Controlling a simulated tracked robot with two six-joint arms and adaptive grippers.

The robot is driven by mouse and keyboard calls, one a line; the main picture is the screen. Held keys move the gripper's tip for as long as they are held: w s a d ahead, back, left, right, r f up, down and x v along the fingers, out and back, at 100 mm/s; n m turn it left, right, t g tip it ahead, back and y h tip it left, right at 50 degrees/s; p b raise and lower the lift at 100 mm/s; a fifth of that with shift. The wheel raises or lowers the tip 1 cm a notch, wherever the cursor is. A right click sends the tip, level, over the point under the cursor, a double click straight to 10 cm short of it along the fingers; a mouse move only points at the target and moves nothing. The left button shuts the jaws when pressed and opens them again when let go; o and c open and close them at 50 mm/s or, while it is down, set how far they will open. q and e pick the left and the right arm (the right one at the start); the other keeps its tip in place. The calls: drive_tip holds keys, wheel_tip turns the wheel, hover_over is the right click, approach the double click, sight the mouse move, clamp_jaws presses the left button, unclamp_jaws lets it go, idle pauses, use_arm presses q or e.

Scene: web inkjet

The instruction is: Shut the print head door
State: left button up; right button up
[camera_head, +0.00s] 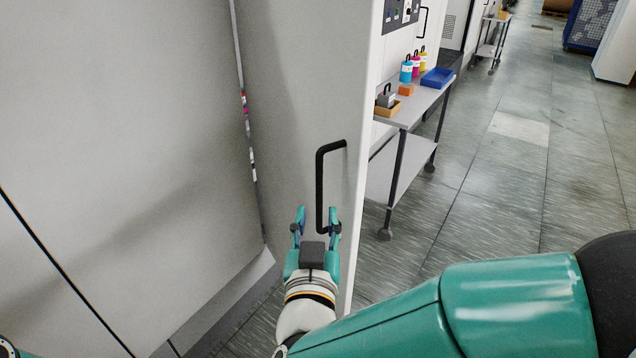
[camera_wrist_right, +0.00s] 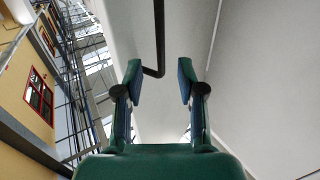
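The print head door (camera_head: 285,90) is a tall light grey panel, standing at an angle to the large grey cabinet face on its left. A narrow gap with small coloured parts shows between them, so it looks ajar. A black bar handle (camera_head: 320,185) is on the door near its right edge. My right gripper (camera_head: 316,222) is open and empty at the handle's lower end. In the right wrist view the handle (camera_wrist_right: 159,40) ends just ahead of and between the open fingers (camera_wrist_right: 160,80); I see no grip on it. My left gripper is out of view.
A grey trolley (camera_head: 428,100) stands behind the door to the right, with coloured ink bottles (camera_head: 406,72), a blue tray (camera_head: 437,77) and a small wooden tray (camera_head: 388,108). The tiled floor (camera_head: 500,190) on the right is clear. My right forearm crosses the lower right.

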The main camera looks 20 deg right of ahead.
sight(319, 186)
drive_tip(key=x, duration=1)
drive_tip(key=shift+w+p, duration=0.1)
drive_tip(key=shift+p, duration=0.3)
clamp_jaws()
